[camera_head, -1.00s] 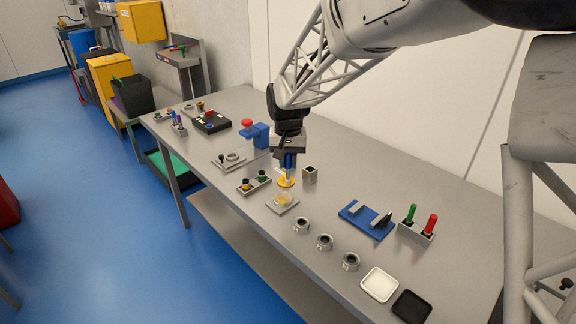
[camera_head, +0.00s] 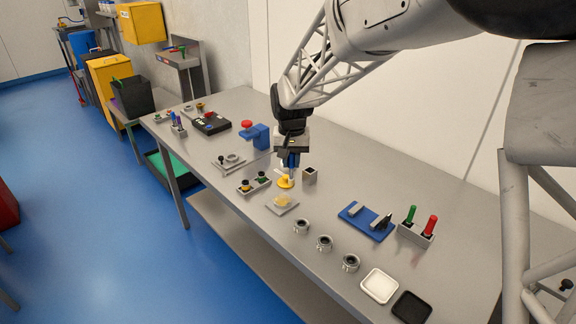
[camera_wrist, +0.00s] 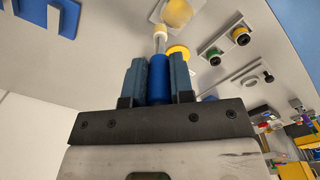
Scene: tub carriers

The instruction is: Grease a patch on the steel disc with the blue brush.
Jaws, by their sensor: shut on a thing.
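My gripper (camera_head: 291,160) is shut on the blue brush (camera_wrist: 160,78), which points down between the fingers. Its metal neck and cream bristle tip (camera_wrist: 160,29) show in the wrist view. A square grey plate (camera_head: 293,207) lies in front of the gripper with a round yellowish area (camera_head: 282,200) on top, also in the wrist view (camera_wrist: 177,12). I take this for the steel disc; its bare steel is hard to make out. A yellow round dish (camera_head: 285,183) is right by the brush. I cannot tell whether the bristles touch anything.
A small square grey holder (camera_head: 310,174) stands just right of the gripper. A two-hole block with yellow and green pieces (camera_head: 254,186) is to the left. Several metal rings (camera_head: 325,243) line the front edge. A blue fixture (camera_head: 367,220) and a holder with green and red handles (camera_head: 416,232) are at right.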

